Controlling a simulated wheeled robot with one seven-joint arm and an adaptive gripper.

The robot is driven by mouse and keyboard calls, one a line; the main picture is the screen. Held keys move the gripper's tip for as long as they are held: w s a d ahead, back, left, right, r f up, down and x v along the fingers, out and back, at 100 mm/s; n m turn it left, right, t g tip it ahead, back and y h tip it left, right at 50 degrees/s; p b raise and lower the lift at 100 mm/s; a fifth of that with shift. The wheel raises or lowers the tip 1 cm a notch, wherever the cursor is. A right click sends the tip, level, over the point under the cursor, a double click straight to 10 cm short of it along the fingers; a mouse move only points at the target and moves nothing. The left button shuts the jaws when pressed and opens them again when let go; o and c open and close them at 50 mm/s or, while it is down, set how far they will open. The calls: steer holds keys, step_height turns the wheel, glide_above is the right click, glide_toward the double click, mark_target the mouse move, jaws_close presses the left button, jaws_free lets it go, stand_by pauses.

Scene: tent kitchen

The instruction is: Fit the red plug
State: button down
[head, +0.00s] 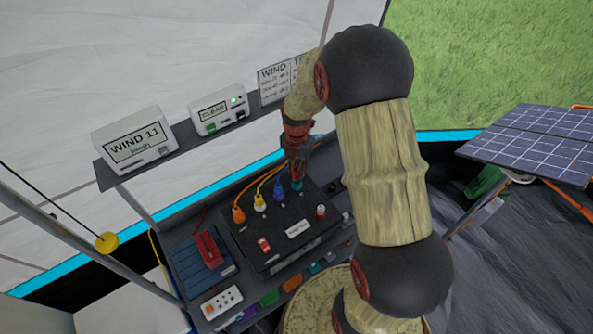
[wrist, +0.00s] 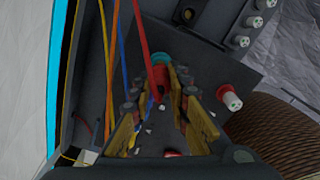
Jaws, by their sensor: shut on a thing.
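My gripper (head: 297,168) points down over the far side of a black box (head: 300,240). In the wrist view my gripper (wrist: 160,102) is shut on the red plug (wrist: 160,96), whose red cable rises from it. The fingers hide much of the plug. A red-collared socket with a white face (head: 320,211) stands on the box, apart from the gripper; it also shows right of the fingers in the wrist view (wrist: 229,97). A teal-collared fitting (head: 297,185) is just below the gripper; it also shows behind the plug in the wrist view (wrist: 160,60).
A red switch (head: 264,245) is on the box. A red-handled item (head: 207,249) and a power strip (head: 222,302) lie nearby.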

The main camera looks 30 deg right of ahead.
steer(key=shift+f+b, duration=0.8)
steer(key=shift+f, duration=0.7)
steer(key=c, duration=1.6)
jaws_free()
steer(key=shift+r, duration=0.15)
step_height(320, 180, up, 12)
steer(key=shift+f, duration=0.15)
